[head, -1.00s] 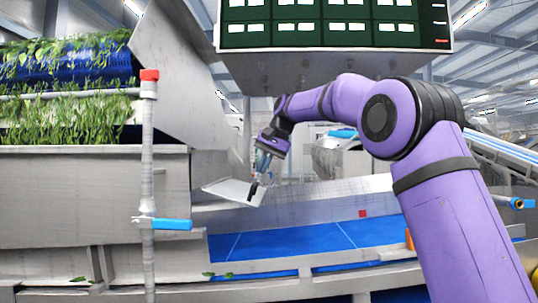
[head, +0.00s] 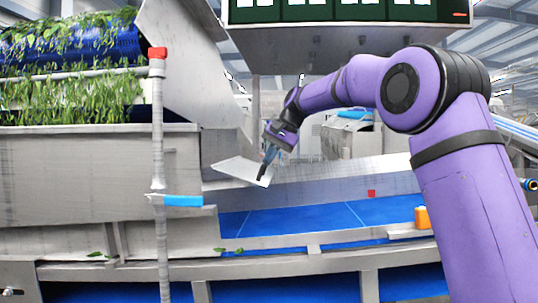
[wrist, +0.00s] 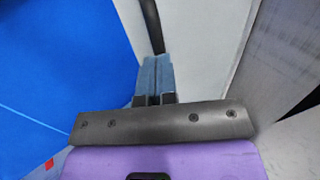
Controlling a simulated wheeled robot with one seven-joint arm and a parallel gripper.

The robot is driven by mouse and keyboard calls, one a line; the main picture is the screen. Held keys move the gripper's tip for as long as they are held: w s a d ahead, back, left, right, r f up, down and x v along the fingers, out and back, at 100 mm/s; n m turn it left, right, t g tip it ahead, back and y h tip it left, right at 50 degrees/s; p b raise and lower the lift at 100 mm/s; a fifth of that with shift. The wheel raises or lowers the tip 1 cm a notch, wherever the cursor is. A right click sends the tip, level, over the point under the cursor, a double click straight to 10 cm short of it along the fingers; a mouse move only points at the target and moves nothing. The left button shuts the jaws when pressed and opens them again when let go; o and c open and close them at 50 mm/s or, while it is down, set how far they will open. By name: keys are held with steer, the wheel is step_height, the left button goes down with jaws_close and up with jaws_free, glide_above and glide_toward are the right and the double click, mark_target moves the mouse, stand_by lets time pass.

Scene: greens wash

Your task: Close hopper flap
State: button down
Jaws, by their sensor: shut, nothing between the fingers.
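The hopper flap (head: 236,169) is a pale grey plate in the head view, sticking out tilted at the lower end of the hopper's grey side panel (head: 190,70). My gripper (head: 267,163) is at the flap's right edge, pointing down. Its blue-grey fingers are shut with nothing between them. In the wrist view the shut fingers (wrist: 155,68) lie beside a pale panel (wrist: 200,40) that looks like the flap. A narrow black strip (wrist: 150,25) runs just beyond the fingertips. I cannot tell whether the fingers touch the flap.
A blue belt (head: 300,218) runs below the flap, with a red square (head: 371,193) on its back wall. A grey post with a red cap (head: 157,53) and blue handle (head: 183,200) stands in front of the hopper. Greens (head: 70,98) lie at upper left. An orange block (head: 422,217) sits right.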

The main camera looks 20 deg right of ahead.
steer(key=a+f+t+y, duration=0.1)
steer(key=a+f+y, duration=0.1)
steer(key=f+y, duration=0.2)
steer(key=w+a+f+t+y, duration=0.1)
steer(key=f+t+y, duration=0.1)
steer(key=f+y, duration=0.2)
steer(key=w+a+f+t+y, duration=0.1)
steer(key=a+f+y, duration=0.1)
steer(key=f, duration=0.4)
steer(key=shift+w+a+f+t+y, duration=0.15)
steer(key=shift+a+f+t+y, duration=0.2)
steer(key=shift+y, duration=0.55)
steer(key=shift+w+a+f, duration=0.15)
steer(key=shift+a+f, duration=0.05)
steer(key=shift+a, duration=0.05)
steer(key=shift+w+a+f, duration=0.25)
steer(key=shift+a+f, duration=0.05)
steer(key=shift+a, duration=0.4)
